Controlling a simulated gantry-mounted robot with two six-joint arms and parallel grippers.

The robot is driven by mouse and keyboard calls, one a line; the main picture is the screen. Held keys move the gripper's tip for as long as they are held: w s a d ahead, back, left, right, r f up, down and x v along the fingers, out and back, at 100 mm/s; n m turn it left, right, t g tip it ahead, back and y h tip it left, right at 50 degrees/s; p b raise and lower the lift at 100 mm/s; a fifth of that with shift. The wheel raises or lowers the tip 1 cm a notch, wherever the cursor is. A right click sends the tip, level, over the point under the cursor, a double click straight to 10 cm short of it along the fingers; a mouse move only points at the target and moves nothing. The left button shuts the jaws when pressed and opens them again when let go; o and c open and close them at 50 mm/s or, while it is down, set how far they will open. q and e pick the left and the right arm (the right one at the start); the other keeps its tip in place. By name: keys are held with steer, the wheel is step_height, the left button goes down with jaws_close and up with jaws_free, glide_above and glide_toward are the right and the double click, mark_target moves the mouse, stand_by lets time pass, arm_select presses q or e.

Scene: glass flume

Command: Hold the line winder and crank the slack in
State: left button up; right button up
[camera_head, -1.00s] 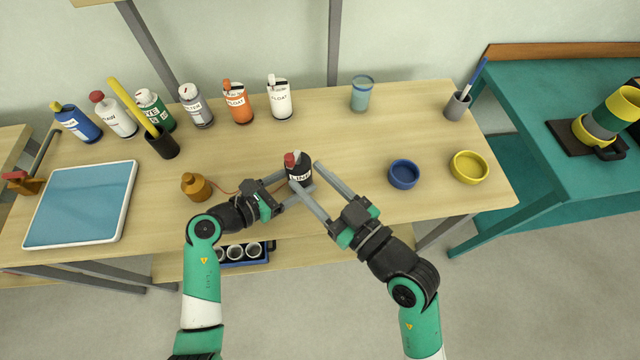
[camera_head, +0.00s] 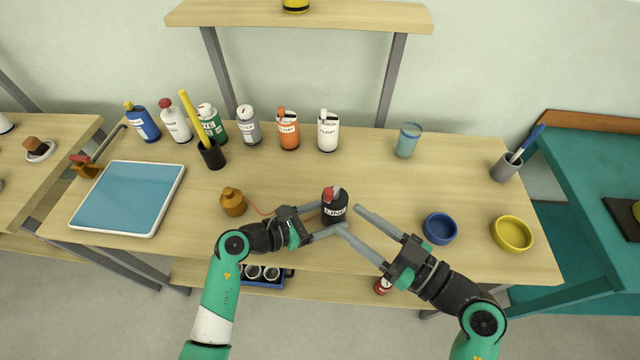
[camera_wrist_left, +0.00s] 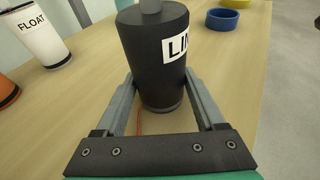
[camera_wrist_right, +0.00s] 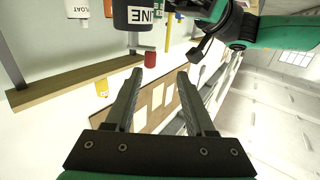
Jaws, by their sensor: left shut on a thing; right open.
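The line winder (camera_head: 335,210) is a dark upright cylinder with a white LINE label and a red knob (camera_head: 331,192) on its top. It stands near the front of the wooden table (camera_head: 290,176). My left gripper (camera_head: 327,221) is shut on its body, one finger on each side in the left wrist view (camera_wrist_left: 160,95). My right gripper (camera_head: 349,220) is open and empty, just right of and in front of the winder. In the right wrist view the red knob (camera_wrist_right: 150,58) shows just beyond the fingertips.
Several bottles (camera_head: 288,130) and a yellow stick in a black cup (camera_head: 211,154) stand at the back. A blue bowl (camera_head: 440,229) and a yellow bowl (camera_head: 512,234) are to the right. A blue-topped tray (camera_head: 128,198) lies left. Bare table lies behind the winder.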

mark_target(332, 190)
steer(key=w+d+x, duration=0.1)
steer(key=x, duration=1)
steer(key=shift+w+r, duration=0.2)
steer(key=shift+a, duration=0.1)
jaws_close()
